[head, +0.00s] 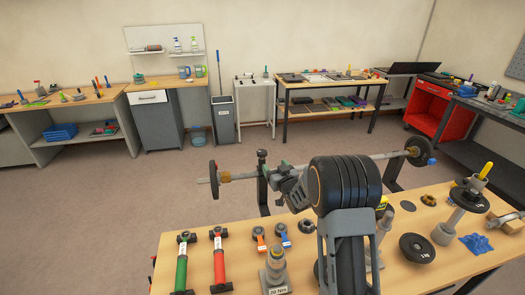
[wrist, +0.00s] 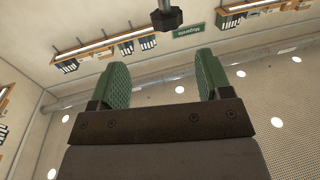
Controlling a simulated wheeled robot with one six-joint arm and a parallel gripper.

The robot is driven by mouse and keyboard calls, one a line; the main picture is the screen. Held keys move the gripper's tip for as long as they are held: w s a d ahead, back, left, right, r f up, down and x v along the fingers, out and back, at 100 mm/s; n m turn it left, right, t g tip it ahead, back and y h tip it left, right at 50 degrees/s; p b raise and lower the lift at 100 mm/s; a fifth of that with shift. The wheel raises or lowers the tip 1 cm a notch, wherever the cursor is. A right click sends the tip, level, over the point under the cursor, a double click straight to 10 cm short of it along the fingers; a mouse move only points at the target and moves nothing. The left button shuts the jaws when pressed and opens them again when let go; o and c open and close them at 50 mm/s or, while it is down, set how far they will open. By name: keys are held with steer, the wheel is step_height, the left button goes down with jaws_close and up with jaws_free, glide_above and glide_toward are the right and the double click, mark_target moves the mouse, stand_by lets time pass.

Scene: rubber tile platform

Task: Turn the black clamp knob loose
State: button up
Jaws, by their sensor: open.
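A black knob (head: 262,154) stands at the top of the left dark upright that carries the long bar, in the head view. In the wrist view, a dark faceted knob on a short stem (wrist: 167,18) shows at the top edge, beyond the fingertips and between their lines; it looks like the same knob. My gripper (wrist: 157,70) has two green ribbed pads, wide apart with nothing between them. In the head view my gripper (head: 283,170) is small, partly hidden by my arm, and just right of the knob. The knob is apart from the pads.
The long bar (head: 240,173) with weight plates at both ends lies across two dark uprights. The near wooden bench (head: 405,275) holds red and green handled tools, black plates and a torque-marked grey post (head: 275,270). Open floor (head: 150,195) lies behind.

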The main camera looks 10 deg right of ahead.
mark_target(264, 156)
steer(key=w+a, duration=0.1)
steer(key=w, duration=0.2)
steer(key=w+p, duration=0.1)
steer(key=w, duration=0.2)
steer(key=w+a+p, duration=0.1)
steer(key=w, duration=0.2)
steer(key=shift+a, duration=0.35)
steer(key=shift+w+a+p, duration=0.15)
steer(key=shift+w+p, duration=0.25)
steer(key=shift+w, duration=0.45)
steer(key=shift+c, duration=0.2)
